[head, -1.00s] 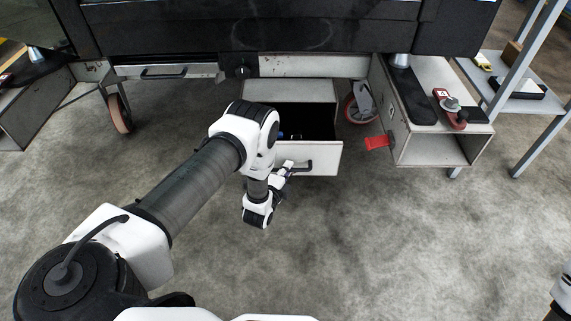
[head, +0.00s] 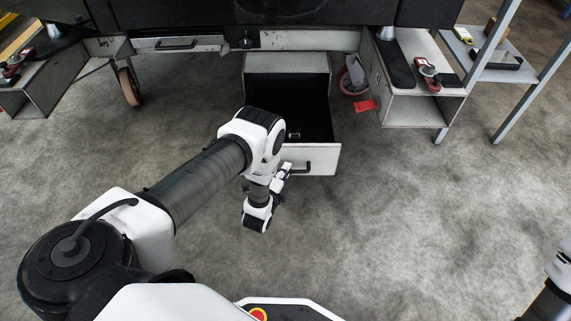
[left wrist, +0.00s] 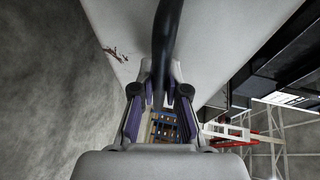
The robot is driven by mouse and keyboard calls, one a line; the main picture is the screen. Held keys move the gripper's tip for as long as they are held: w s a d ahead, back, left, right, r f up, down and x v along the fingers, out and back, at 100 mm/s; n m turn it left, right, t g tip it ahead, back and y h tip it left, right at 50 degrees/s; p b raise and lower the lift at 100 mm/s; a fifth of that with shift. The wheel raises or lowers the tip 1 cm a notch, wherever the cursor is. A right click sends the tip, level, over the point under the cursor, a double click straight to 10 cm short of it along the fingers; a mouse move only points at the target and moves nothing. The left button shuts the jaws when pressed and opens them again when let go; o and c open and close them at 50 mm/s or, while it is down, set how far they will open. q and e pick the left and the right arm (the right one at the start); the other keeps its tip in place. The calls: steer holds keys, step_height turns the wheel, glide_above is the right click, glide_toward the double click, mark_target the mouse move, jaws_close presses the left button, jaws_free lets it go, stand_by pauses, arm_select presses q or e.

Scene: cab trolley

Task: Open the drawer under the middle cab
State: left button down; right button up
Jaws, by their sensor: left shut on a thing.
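The drawer under the middle cab stands well open, its white front panel (head: 322,158) facing me and its dark inside (head: 312,113) showing. A dark bar handle (head: 300,169) crosses the front. My left gripper (head: 284,170) is at the left part of this handle, shut on it; my arm hides part of the drawer's left side. In the left wrist view, the black handle (left wrist: 168,40) runs down between the two fingers of the gripper (left wrist: 161,92), against the pale drawer front (left wrist: 230,35). My right gripper is out of view.
A wheel (head: 352,78) and a red pedal (head: 365,106) are right of the drawer. An open box-like step (head: 424,108) stands farther right, with a grey table (head: 484,68) beyond. Another wheel (head: 130,88) is at left. The floor in front is clear.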

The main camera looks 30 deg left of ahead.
arm_select(q)
steer(key=shift+s+d, duration=0.5)
steer(key=shift+s, duration=0.35)
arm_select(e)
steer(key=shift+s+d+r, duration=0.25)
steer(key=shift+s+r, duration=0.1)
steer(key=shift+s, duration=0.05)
arm_select(q)
steer(key=c, duration=1.2)
jaws_free()
steer(key=v, duration=1.2)
steer(key=shift+a, duration=0.1)
